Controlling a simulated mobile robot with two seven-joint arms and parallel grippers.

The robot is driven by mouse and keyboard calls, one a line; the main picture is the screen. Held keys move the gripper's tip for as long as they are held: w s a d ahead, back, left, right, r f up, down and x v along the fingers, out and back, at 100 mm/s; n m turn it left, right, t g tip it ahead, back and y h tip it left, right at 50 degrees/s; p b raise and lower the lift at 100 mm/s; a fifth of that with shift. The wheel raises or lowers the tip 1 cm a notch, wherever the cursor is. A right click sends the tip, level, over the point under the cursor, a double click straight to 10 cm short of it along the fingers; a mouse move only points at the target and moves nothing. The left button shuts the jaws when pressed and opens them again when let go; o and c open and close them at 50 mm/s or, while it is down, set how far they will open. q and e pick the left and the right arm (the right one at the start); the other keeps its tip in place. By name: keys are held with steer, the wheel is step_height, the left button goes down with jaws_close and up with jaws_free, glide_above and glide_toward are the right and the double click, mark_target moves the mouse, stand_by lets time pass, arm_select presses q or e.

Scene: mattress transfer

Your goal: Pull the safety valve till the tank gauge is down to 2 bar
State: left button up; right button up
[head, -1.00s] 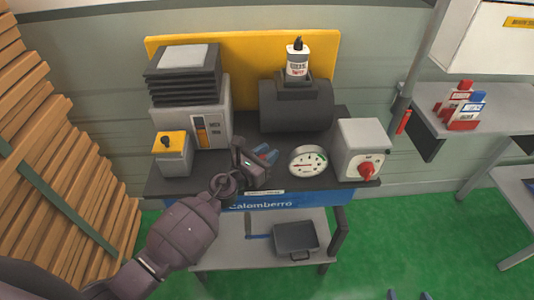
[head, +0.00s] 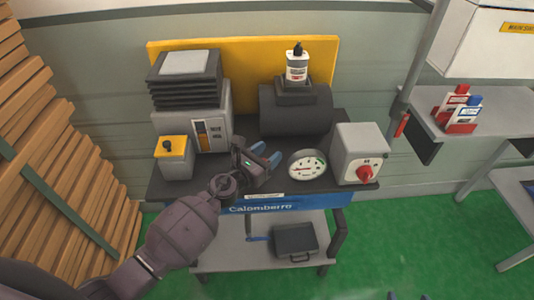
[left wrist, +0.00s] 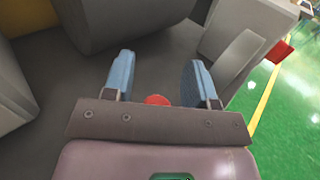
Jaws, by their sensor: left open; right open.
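The dark compressor tank (head: 295,112) lies on the bench, right of its middle. The white round gauge (head: 307,165) stands in front of it; its needle points to the left, but the value is too small to read. My left gripper (head: 265,155) is over the bench, left of the gauge, open, its blue fingers apart. In the left wrist view a small red round thing (left wrist: 157,100) shows between the fingers, partly hidden by the gripper body; I cannot tell if it is the safety valve. Two tips of my right gripper (head: 409,296) show at the bottom edge, apart.
A grey box with a red knob (head: 364,172) stands right of the gauge. A yellow-topped box (head: 172,150) and a grey machine (head: 205,120) stand at the left. A bottle (head: 297,66) is on the tank. Stacked planks (head: 50,150) rise at far left.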

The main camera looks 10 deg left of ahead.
arm_select(q)
steer(key=shift+s+a, duration=0.15)
steer(key=shift+s, duration=0.15)
steer(key=v, duration=0.9)
steer(key=shift+s+a+b, duration=0.25)
steer(key=shift+s+b, duration=0.05)
steer(key=shift+s, duration=0.2)
